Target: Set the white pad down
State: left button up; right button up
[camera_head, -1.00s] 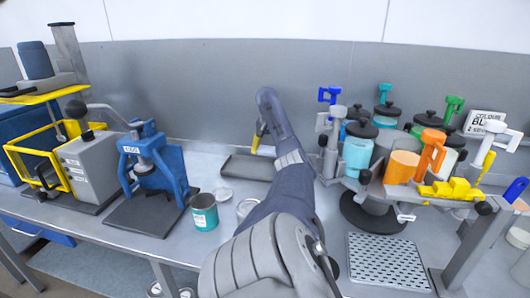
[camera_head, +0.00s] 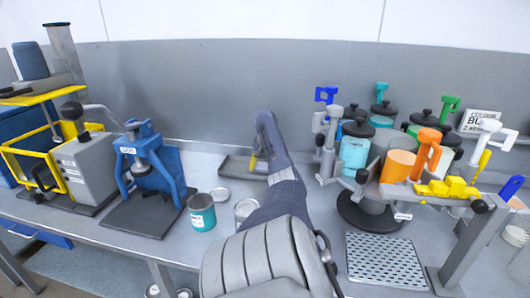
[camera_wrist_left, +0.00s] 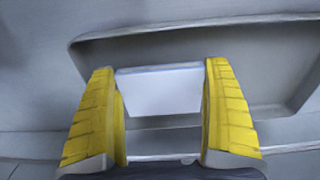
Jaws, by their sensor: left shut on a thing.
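Below and beyond the pad is the shallow grey tray (camera_head: 235,167), whose raised rim (camera_wrist_left: 180,26) shows in the wrist view. I cannot tell whether the pad touches the tray floor. The pad is hidden in the head view. My right gripper is not in view.
A teal tin (camera_head: 202,213), a round lid (camera_head: 220,194) and an open tin (camera_head: 245,208) stand left of my arm. A blue press (camera_head: 150,165) is farther left. A rack of colour pots (camera_head: 355,150) and a perforated plate (camera_head: 384,260) are on the right.

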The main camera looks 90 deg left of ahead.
aim_at(265, 169)
pick_arm(q)
jog(key=shift+f, duration=0.45)
jog(key=o, duration=1.1)
jog(key=shift+f, duration=0.1)
jog(key=shift+r, duration=3.9)
